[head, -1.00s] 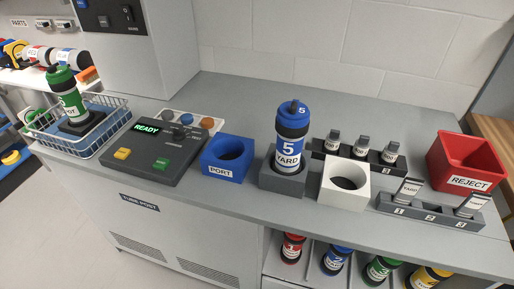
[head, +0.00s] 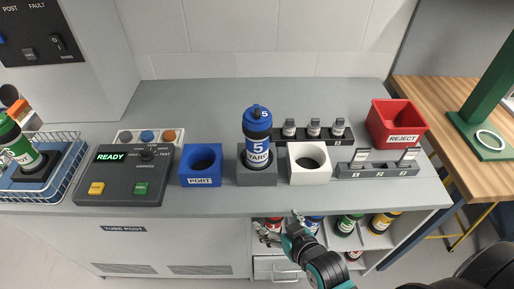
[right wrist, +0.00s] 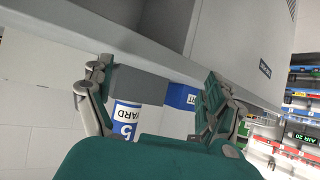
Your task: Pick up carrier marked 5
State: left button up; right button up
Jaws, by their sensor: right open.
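The carrier marked 5 (head: 257,138) is a blue and black cylinder with a white label reading 5 and YARD. It stands upright in a grey holder (head: 257,177) on the counter in the head view. Its label also shows in the right wrist view (right wrist: 125,117), beyond the fingers. My right gripper (head: 279,222) is open and empty in front of the counter's front edge, below the carrier. Its two spread fingers also show in the right wrist view (right wrist: 150,92). My left gripper is not in view.
A blue PORT block (head: 201,180) stands left of the grey holder and a white block (head: 295,172) right of it. A rack of small tubes (head: 343,136) is behind. A red REJECT bin (head: 380,128) stands at the right. The counter's front edge lies above my right gripper.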

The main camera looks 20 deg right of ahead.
aim_at(259, 154)
jog(key=w+r+m+t, duration=0.1)
jog(key=w+r+t, duration=0.2)
jog(key=r+t, duration=0.5)
jog(key=shift+g+h, duration=0.6)
jog(key=w+p, duration=0.1)
jog(key=w, duration=0.3)
jog(key=w+p, duration=0.1)
jog(key=w, duration=0.3)
jog(key=w+r+p, duration=0.1)
jog(key=w, duration=0.3)
jog(key=shift+w+p, duration=0.15)
jog(key=shift+p, duration=0.2)
jog(key=shift+w+r, duration=0.15)
jog(key=shift+w, duration=0.15)
jog(key=w, duration=0.1)
jog(key=w+p, duration=0.1)
jog(key=w, duration=0.1)
jog(key=w+p, duration=0.1)
jog(key=shift+w+d, duration=0.25)
jog(key=shift+w, duration=0.1)
jog(key=shift+s+r, duration=0.1)
jog(key=shift+c, duration=1)
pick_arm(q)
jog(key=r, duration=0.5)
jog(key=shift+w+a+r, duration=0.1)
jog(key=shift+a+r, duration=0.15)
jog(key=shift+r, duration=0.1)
pick_arm(e)
jog(key=c, duration=1.3)
